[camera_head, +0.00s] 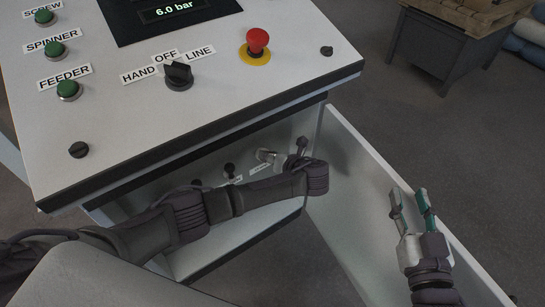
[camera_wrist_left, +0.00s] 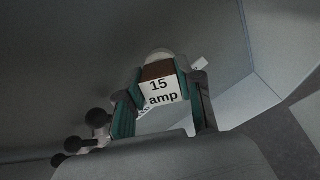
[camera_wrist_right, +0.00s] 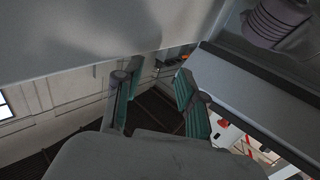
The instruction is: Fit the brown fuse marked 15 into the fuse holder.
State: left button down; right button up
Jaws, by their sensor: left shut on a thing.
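The fuse (camera_wrist_left: 158,90), brown at its top with a white label reading "15 amp", sits between the teal-padded fingers of my left gripper (camera_wrist_left: 164,96) in the left wrist view. My left gripper is shut on it, inside the open cabinet under the control panel; in the head view my own wrist partly covers this spot. A pale rounded piece (camera_wrist_left: 158,56) shows just beyond the fuse; I cannot tell whether it is the fuse holder or whether they touch. My right gripper (camera_head: 411,201) is open and empty beside the cabinet's open door; its spread fingers also show in the right wrist view (camera_wrist_right: 151,85).
Black knobs (camera_wrist_left: 100,116) stand in a row left of the left gripper. The white door (camera_head: 385,190) stands open between the arms. The panel (camera_head: 210,110) overhangs the cabinet, with a red button (camera_head: 257,40).

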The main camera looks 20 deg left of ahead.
pick_arm(q)
jog(key=shift+w+a+f, duration=0.15)
jog(key=shift+a, duration=0.05)
pick_arm(e)
jog(key=shift+a+r, duration=0.1)
jog(key=shift+r, duration=0.2)
pick_arm(q)
jog(key=c, duration=0.7)
grip_release()
pick_arm(e)
jog(key=shift+w+r+t, duration=0.2)
jog(key=shift+r+t, duration=0.1)
jog(key=shift+r, duration=0.1)
pick_arm(q)
jog(key=shift+o, duration=0.2)
pick_arm(e)
jog(key=shift+f, duration=0.1)
pick_arm(q)
jog(key=shift+d, duration=0.1)
jog(key=v, duration=1.1)
jog(key=shift+s+d+r, duration=0.2)
jog(key=shift+r, duration=0.1)
pick_arm(e)
jog(key=shift+s, duration=0.1)
